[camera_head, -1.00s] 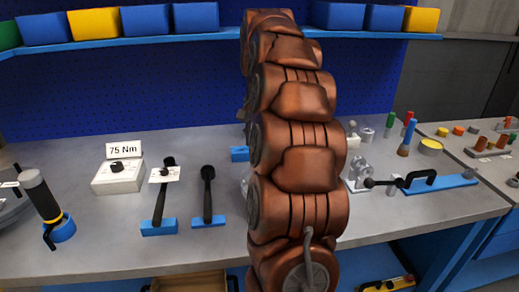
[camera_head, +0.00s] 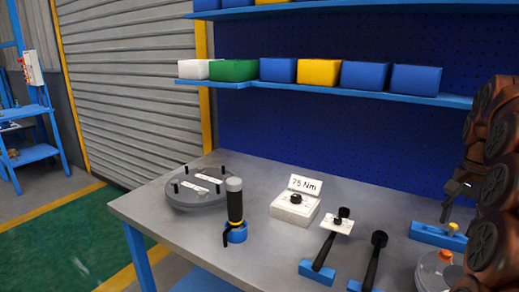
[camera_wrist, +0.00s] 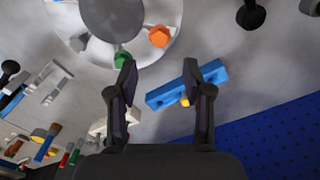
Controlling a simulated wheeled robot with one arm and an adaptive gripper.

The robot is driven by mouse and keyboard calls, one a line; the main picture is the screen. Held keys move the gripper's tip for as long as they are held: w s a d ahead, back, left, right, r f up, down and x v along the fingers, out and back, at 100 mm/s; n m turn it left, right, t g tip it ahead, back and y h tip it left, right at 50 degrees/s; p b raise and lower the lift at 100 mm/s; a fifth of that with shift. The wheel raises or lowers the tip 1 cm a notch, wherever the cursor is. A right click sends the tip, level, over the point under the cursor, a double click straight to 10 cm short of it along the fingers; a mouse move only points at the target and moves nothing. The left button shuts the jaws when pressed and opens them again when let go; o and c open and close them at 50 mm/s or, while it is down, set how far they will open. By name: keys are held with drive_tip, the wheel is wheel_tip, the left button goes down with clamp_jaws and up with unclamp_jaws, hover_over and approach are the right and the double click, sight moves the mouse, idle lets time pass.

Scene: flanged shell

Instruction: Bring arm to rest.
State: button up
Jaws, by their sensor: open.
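My arm stands at the right edge of the head view, partly cut off. My gripper (camera_head: 457,193) shows there beside the arm, above the bench. In the wrist view my gripper (camera_wrist: 160,72) has its two fingers apart with nothing held between them. A blue block (camera_wrist: 165,95) with a yellow piece on it lies beyond the fingers, apart from them. The same blue block (camera_head: 436,236) shows below the gripper in the head view. A round grey flanged part (camera_wrist: 165,45) with orange, green and grey bolts lies at the top of the wrist view.
On the bench (camera_head: 150,212) stand a round grey plate (camera_head: 190,200) with black pins, a black-handled tool (camera_head: 235,205), a white box (camera_head: 295,208) marked 75 Nm, and two black tools (camera_head: 325,250) in blue holders. Bins line the shelf (camera_head: 350,92). Green floor lies left.

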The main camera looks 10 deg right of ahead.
drive_tip(key=s+a+f+n, duration=0.2)
drive_tip(key=a+n, duration=0.1)
drive_tip(key=a, duration=0.4)
drive_tip(key=s+a+f+n+g, duration=0.1)
drive_tip(key=s+a+f+n, duration=0.1)
drive_tip(key=a, duration=0.6)
drive_tip(key=s+a+f+n, duration=0.1)
drive_tip(key=s+a+n, duration=0.2)
drive_tip(key=a, duration=0.4)
drive_tip(key=s+a+f+n+g, duration=0.1)
drive_tip(key=s+a+f+n, duration=0.3)
drive_tip(key=s, duration=0.5)
drive_tip(key=s+a+f+n, duration=0.1)
drive_tip(key=s+a+f, duration=0.5)
drive_tip(key=s+a, duration=0.15)
wheel_tip(320, 180, up, 13)
drive_tip(key=p, duration=1.2)
drive_tip(key=shift+s+d+n, duration=0.25)
drive_tip(key=shift+d+n, duration=0.05)
drive_tip(key=shift+d, duration=0.05)
drive_tip(key=shift+f, duration=0.15)
